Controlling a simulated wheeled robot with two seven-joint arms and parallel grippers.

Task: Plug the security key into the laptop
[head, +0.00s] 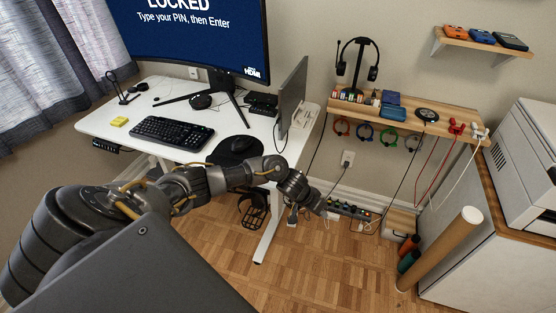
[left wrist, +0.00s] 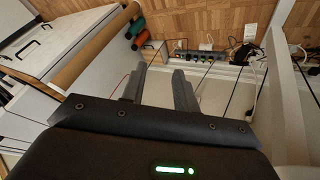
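The laptop (head: 293,98) appears to be the dark upright panel at the right end of the white desk, seen nearly edge-on, with a pale base beside it. I cannot pick out the security key for certain in either view. My left arm reaches across from the left, and my left gripper (head: 293,215) hangs beyond the desk's right front edge, below the desktop and apart from the laptop. In the left wrist view the two fingers of the left gripper (left wrist: 162,82) stand apart with nothing visible between them. My right gripper is in neither view.
The white desk (head: 95,123) holds a keyboard (head: 172,132), a yellow block (head: 119,121) and a monitor (head: 195,40). A wooden wall shelf (head: 455,131) carries a headset stand and small items, with cables hanging below. A cardboard tube (head: 440,248) leans by the cabinet; a power strip (head: 349,209) is low behind.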

